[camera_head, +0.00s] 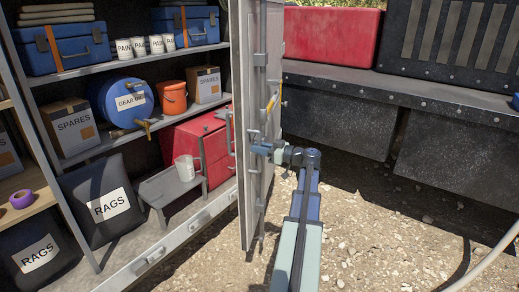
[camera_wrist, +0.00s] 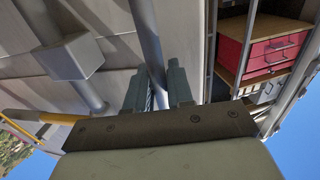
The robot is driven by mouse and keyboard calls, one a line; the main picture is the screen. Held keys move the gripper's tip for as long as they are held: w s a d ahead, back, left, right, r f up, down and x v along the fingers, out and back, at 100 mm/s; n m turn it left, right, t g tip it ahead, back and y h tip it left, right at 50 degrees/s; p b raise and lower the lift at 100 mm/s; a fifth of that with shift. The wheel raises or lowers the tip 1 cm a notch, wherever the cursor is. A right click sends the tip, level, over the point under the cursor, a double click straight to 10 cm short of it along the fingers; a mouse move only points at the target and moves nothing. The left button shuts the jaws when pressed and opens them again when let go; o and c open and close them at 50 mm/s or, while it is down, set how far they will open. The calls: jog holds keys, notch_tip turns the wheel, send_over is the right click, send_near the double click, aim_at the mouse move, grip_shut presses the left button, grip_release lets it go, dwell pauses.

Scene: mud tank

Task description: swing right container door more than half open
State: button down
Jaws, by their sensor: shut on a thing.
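The right container door (camera_head: 249,190) is a grey metal panel at the right side of the container opening. It stands swung outward and I see it nearly edge-on in the head view. My gripper (camera_head: 262,147) is at its outer face, about mid-height. In the wrist view my gripper (camera_wrist: 158,82) has its two fingers on either side of a grey upright bar (camera_wrist: 147,35) on the door and is shut on it. The exact contact is partly hidden between the fingers.
The open container holds shelves with blue toolboxes (camera_head: 62,44), a gear oil drum (camera_head: 122,102), an orange bucket (camera_head: 172,97), a red drawer chest (camera_head: 190,135) and a step stool (camera_head: 172,187) with a mug. A dark truck bed (camera_head: 420,95) stands to the right. Gravel (camera_head: 370,225) lies clear between.

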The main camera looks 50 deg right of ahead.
jog(key=shift+s+d, duration=0.1)
jog(key=shift+s, duration=0.05)
jog(key=s+d, duration=2.2)
jog(key=s, duration=0.5)
jog(key=s+d, duration=0.5)
jog(key=d, duration=0.5)
jog(key=s+d, duration=0.6)
jog(key=d, duration=0.4)
jog(key=s+d, duration=0.5)
jog(key=d, duration=0.5)
jog(key=shift+s+d, duration=0.15)
jog(key=shift+d, duration=0.05)
jog(key=shift+r, duration=0.1)
jog(key=c, duration=1.3)
grip_release()
jog(key=shift+o, duration=0.7)
jog(key=shift+s+a, duration=0.1)
jog(key=shift+s, duration=0.05)
